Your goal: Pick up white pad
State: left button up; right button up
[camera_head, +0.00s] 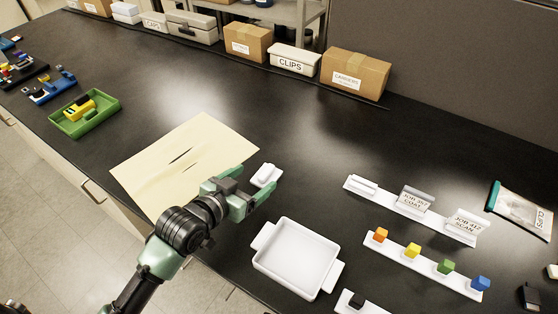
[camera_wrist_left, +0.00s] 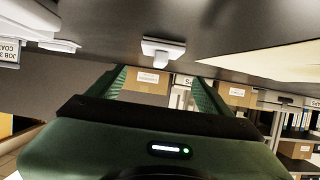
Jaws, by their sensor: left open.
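A small white pad (camera_head: 266,175), a flat base with a raised block on it, lies on the black bench just beyond my left gripper's fingertips. It also shows in the left wrist view (camera_wrist_left: 163,48), at the top centre, ahead of the gap between the fingers. My left gripper (camera_head: 255,180) is open, with nothing between its fingers. In the left wrist view its two green fingers (camera_wrist_left: 160,80) stand wide apart. I cannot tell whether the fingers touch the pad. My right gripper is not in view.
A cream sheet (camera_head: 165,160) with dark slits lies left of the pad. A white tray (camera_head: 262,236) stands in front. White strips with sign holders (camera_head: 440,222) and coloured cubes (camera_head: 412,250) lie to the right. Boxes (camera_head: 354,75) line the back. The bench behind the pad is clear.

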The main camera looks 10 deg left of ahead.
aim_at(265, 172)
pick_arm(q)
jog(key=shift+w+d, duration=0.1)
jog(key=shift+w, duration=0.25)
jog(key=shift+p+x, duration=0.45)
jog(key=shift+x, duration=0.35)
jog(key=x, duration=0.2)
jog(key=p+x, duration=0.1)
jog(key=shift+w+d+f, duration=0.2)
jog(key=shift+f, duration=0.2)
jog(key=shift+w+d+f, duration=0.1)
jog(key=shift+w+f, duration=0.1)
jog(key=shift+w, duration=0.15)
jog(key=c, duration=1.3)
jog(key=shift+c, duration=0.8)
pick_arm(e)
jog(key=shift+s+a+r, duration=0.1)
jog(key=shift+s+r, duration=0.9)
